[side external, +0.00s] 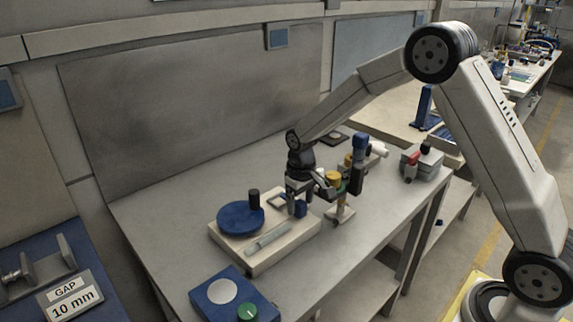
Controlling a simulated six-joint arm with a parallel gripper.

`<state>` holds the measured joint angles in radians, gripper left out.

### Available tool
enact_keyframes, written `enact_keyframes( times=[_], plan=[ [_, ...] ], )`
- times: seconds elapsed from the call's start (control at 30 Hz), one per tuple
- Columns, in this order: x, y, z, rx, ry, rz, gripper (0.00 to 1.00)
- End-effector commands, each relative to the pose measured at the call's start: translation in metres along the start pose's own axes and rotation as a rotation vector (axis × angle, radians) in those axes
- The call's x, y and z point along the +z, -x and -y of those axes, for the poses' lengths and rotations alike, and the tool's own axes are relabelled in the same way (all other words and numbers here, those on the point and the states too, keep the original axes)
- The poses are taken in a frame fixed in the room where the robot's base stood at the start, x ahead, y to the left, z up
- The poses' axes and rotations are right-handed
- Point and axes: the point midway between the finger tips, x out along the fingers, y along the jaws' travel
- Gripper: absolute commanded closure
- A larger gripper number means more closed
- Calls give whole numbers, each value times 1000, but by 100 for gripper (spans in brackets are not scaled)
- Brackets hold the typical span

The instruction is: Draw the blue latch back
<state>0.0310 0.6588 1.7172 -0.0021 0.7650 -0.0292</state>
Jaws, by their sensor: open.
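A small blue block (301,209), which looks like the blue latch, sits at the right end of a pale base plate (238,261) on the metal bench. My gripper (298,203) points down over that end of the plate, its fingers at or right beside the blue block. The jaws are open. I cannot tell whether a finger touches the block, as the fingers partly hide it. A blue disc (238,220) with a black knob (254,199) lies on the plate's left part.
Close to the right of my gripper stands a fixture with a yellow cap (334,176) and a tall blue-topped post (360,142). A grey box (424,166) is at the right. The bench's back left is clear.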

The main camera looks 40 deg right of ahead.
Motion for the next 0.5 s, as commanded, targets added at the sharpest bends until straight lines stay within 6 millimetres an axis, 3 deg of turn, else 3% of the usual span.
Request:
enact_keyframes(
  times=[0.1,0.33,0.5],
  plan=[
    [0,0,0,0,0,0,24],
    [0,0,0,0,0,0,97],
    [0,1,0,0,0,-1,100]
  ],
)
